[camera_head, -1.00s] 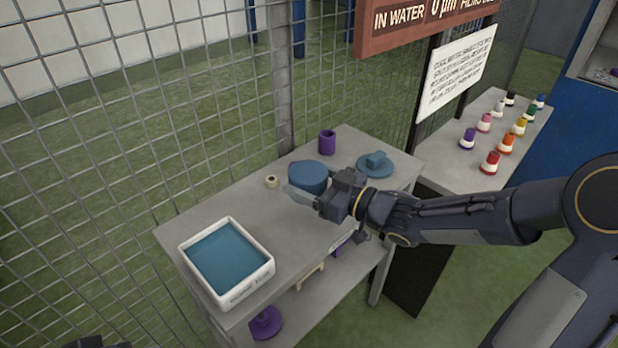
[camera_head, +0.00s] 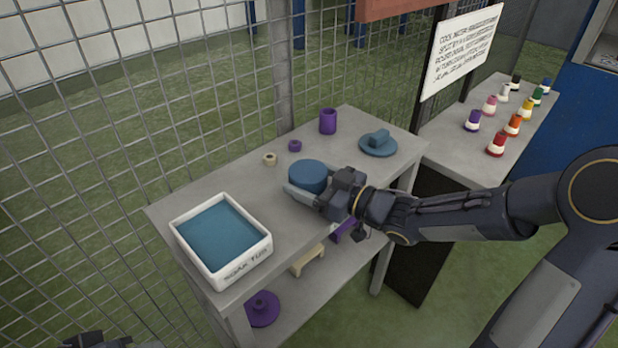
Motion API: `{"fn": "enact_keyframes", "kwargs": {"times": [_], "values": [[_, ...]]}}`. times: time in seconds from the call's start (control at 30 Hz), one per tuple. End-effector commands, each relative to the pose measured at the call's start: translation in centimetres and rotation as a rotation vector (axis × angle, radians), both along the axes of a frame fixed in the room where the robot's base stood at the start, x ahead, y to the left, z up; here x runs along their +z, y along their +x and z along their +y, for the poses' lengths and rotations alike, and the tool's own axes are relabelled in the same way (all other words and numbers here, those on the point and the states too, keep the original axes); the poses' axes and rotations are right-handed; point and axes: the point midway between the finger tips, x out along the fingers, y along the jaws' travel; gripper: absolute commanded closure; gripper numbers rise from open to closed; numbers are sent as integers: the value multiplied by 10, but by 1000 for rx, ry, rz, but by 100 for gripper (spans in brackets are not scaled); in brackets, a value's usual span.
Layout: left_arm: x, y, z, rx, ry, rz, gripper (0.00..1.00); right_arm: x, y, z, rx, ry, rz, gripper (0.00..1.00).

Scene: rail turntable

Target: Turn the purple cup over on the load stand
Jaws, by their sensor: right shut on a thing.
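The purple cup (camera_head: 328,121) stands upright near the back edge of a grey table, which I take to be the load stand (camera_head: 215,183). Its top looks darker, like an open mouth, but it is small in view. My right gripper (camera_head: 305,192) is shut on a blue round block (camera_head: 308,172), in front of the cup and apart from it. Whether the block touches the tabletop, I cannot tell. A dark part at the bottom left edge may be my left gripper (camera_head: 97,342); its fingers do not show clearly.
A white tub (camera_head: 262,248) with blue inside sits at the left. A purple ring (camera_head: 295,146), a cream ring (camera_head: 269,159) and a blue dish (camera_head: 378,150) with a block lie on the table. A lower shelf holds purple pieces. Wire fence stands behind; several bottles stand right.

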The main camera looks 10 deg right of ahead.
Motion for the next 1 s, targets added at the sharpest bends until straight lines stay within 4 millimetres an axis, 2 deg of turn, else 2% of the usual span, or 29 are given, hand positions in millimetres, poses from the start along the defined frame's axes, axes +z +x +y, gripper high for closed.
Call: {"fn": "enact_keyframes", "kwargs": {"times": [0.7, 0.73, 0.9, 1.0], "values": [[-9, 0, 0, 0, 0, 0, 64, -10, 0, 0, 0, 1, -1, 59], [-9, 0, 0, 0, 0, 0, 64, -10, 0, 0, 0, 1, -1, 27], [-8, 0, 0, 0, 0, 0, 64, -9, 0, 0, 0, 1, -1, 5], [-8, 0, 0, 0, 0, 0, 64, -9, 0, 0, 0, 0, 0, 3]]}}
